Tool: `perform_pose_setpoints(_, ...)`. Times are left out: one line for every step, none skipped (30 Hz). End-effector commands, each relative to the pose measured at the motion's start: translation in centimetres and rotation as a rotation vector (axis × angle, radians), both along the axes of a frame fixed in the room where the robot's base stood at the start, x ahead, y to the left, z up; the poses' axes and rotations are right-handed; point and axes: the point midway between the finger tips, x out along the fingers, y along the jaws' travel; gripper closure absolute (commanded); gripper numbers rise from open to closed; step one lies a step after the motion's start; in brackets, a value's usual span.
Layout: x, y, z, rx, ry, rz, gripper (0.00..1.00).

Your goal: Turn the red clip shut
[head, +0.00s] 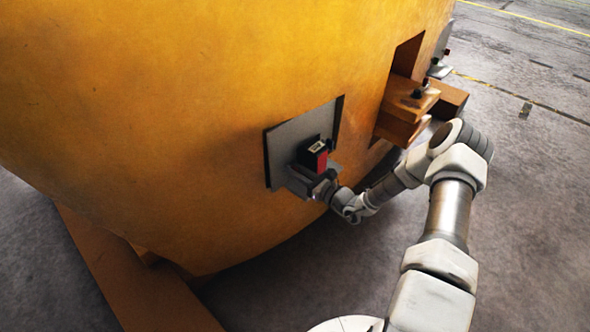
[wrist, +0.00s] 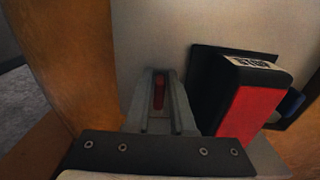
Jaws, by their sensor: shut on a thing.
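The red clip (wrist: 158,93) is a small narrow red piece. In the wrist view it stands lengthwise between the two grey fingers of my gripper (wrist: 159,110), in front of a pale plate (wrist: 155,45). The gripper is shut on the clip. In the head view my gripper (head: 306,180) is at the lower part of the grey plate (head: 285,140) on the big orange casting (head: 150,110). The clip cannot be made out there. How far the clip is turned is not clear, since the fingers hide its sides.
A black and red box (wrist: 252,105) with a small white label is just right of the fingers; the head view shows it too (head: 318,158). An orange edge (wrist: 70,60) is close on the left. Orange blocks (head: 405,105) jut from the casting at right.

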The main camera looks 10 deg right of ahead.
Motion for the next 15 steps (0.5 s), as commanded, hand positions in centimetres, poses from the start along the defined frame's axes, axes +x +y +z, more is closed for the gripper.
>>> perform_pose_setpoints(-0.01,-0.04,-0.02,0.000,0.000,-0.001,1.00)
perform_pose_setpoints(-0.01,-0.04,-0.02,-0.001,-0.001,-0.001,1.00)
perform_pose_setpoints(-0.01,-0.04,-0.01,-0.002,-0.001,-0.001,1.00)
perform_pose_setpoints(-0.01,-0.03,-0.01,-0.003,-0.002,-0.001,1.00)
perform_pose_setpoints(-0.02,-0.04,-0.01,-0.006,-0.004,-0.001,1.00)
perform_pose_setpoints(-0.02,-0.03,-0.01,-0.011,-0.008,-0.001,1.00)
perform_pose_setpoints(-0.02,-0.02,-0.01,-0.016,-0.012,-0.001,1.00)
perform_pose_setpoints(-0.03,-0.01,0.00,-0.022,-0.016,0.000,1.00)
perform_pose_setpoints(-0.04,0.01,0.00,-0.032,-0.023,0.000,1.00)
perform_pose_setpoints(-0.05,0.01,0.00,-0.040,-0.029,0.000,1.00)
perform_pose_setpoints(-0.06,0.03,0.01,-0.051,-0.037,0.000,1.00)
perform_pose_setpoints(-0.07,0.06,0.01,-0.067,-0.049,0.000,1.00)
perform_pose_setpoints(-0.09,0.09,0.00,-0.081,-0.059,0.000,1.00)
perform_pose_setpoints(-0.10,0.10,0.00,-0.096,-0.070,0.000,1.00)
perform_pose_setpoints(-0.11,0.13,-0.01,-0.118,-0.086,0.000,1.00)
